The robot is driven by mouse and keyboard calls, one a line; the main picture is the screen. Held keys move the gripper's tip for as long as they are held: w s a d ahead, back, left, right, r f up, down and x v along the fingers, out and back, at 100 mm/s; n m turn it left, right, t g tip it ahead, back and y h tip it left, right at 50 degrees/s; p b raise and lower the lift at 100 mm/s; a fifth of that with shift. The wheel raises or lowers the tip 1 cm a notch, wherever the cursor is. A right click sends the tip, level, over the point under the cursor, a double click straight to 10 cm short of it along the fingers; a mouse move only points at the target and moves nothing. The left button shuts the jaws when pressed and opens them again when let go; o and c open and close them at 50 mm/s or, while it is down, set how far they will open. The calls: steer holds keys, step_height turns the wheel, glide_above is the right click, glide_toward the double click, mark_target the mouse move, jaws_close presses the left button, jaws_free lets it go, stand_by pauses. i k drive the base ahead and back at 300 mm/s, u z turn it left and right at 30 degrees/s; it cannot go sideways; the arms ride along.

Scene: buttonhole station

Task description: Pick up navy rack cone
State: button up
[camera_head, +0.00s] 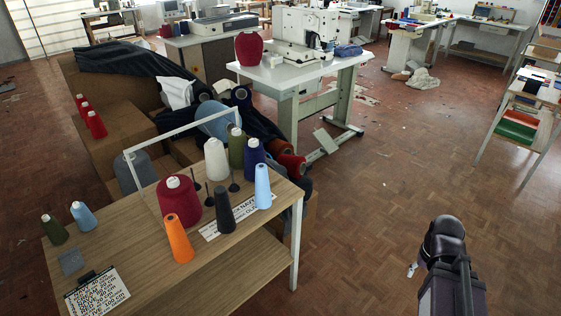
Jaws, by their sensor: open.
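A navy cone (254,160) stands upright near the back right of the wooden table (150,263). An olive cone (236,148) is close on its left and a light blue cone (263,187) stands in front of it, hiding part of its base. A charcoal cone (225,212) stands further forward, by a white label strip (243,210) with partly readable print. Part of my dark arm shows at the lower right, over the floor and well apart from the table. I cannot make out my gripper's fingers in this view.
A white cone (216,159), a burgundy cone (180,201) and an orange cone (178,239) share the table. A thin white rail frame (180,130) rises at its back, with several dark pegs nearby. A sewing machine table (305,70) stands behind. The floor right of the table is open.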

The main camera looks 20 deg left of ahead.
mark_target(254, 149)
steer(key=z, duration=0.8)
steer(key=k, duration=0.9)
steer(key=u, duration=1.55)
steer(key=i, duration=0.45)
steer(key=z, duration=0.25)
